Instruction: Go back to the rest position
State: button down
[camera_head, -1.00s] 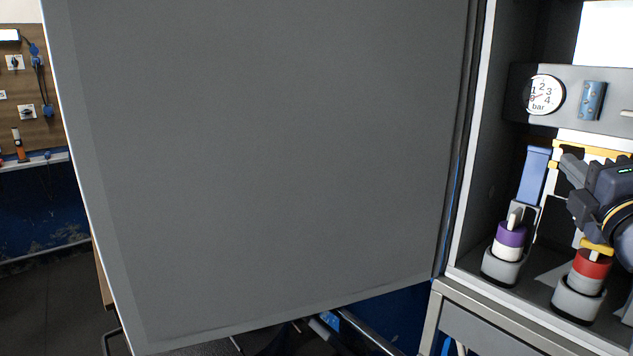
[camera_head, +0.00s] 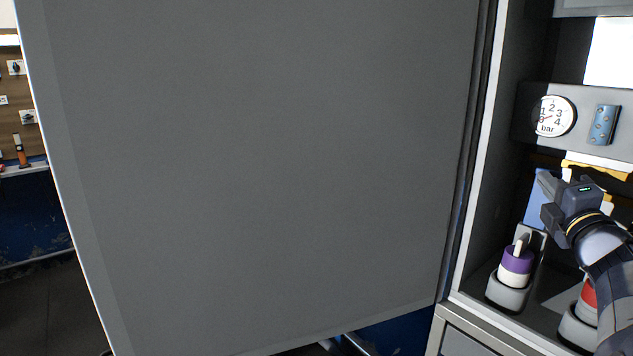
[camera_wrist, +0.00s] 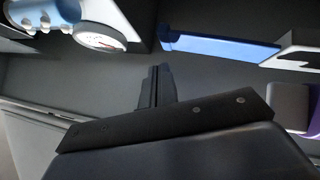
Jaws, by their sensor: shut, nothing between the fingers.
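My gripper (camera_head: 546,187) is in the cabinet at the right of the head view, in front of a blue upright part (camera_head: 534,212). Its fingers are shut with nothing between them. The closed fingers also show in the wrist view (camera_wrist: 157,86), pointing into open space before a grey cabinet wall. The blue part (camera_wrist: 222,46) lies beyond and to the right of the fingertips in the wrist view, apart from them.
A large grey cabinet door (camera_head: 260,170) stands open on the left. A pressure gauge (camera_head: 555,116) and a blue block (camera_head: 604,125) are on a panel above my gripper. A purple-and-white knob (camera_head: 515,266) and a partly hidden red one (camera_head: 588,295) stand below.

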jog(key=s+a+f+n+t+b, duration=0.1)
jog(key=s+a+f+b, duration=0.1)
jog(key=s+a+f, duration=0.3)
jog(key=shift+a+r+b+v, duration=0.25)
jog(key=shift+b+v, duration=0.15)
jog(key=shift+v, duration=1.05)
jog(key=shift+s, duration=0.1)
